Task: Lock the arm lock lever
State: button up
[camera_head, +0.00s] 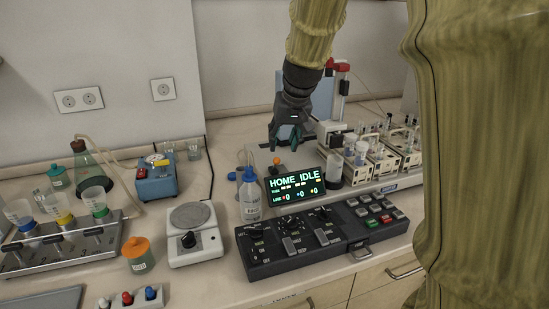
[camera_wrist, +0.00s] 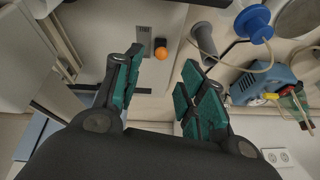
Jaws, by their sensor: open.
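A small lever with an orange ball knob (camera_head: 277,160) stands on the spectrometer deck behind the display; I take it for the arm lock lever. In the wrist view the orange knob (camera_wrist: 161,53) shows beyond the gap between my fingertips, beside a grey slotted plate (camera_wrist: 144,41). My gripper (camera_head: 287,135) is open and empty, pointing down above the knob and apart from it. Its teal-padded fingers (camera_wrist: 160,78) are spread in the wrist view. The lever's lower part is too small to read clearly.
The display (camera_head: 295,189) reads HOME IDLE. A blue-capped bottle (camera_head: 250,198) stands left of it, and a black control panel (camera_head: 290,243) lies in front. Tube racks (camera_head: 372,163) stand to the right. A red-topped column (camera_head: 340,85) rises behind my gripper.

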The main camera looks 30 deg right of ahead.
aim_at(277, 158)
jog(key=x, duration=0.9)
jog(key=shift+w+f, duration=0.15)
jog(key=shift+f, duration=0.05)
jog(key=shift+c, duration=0.2)
grip_shut()
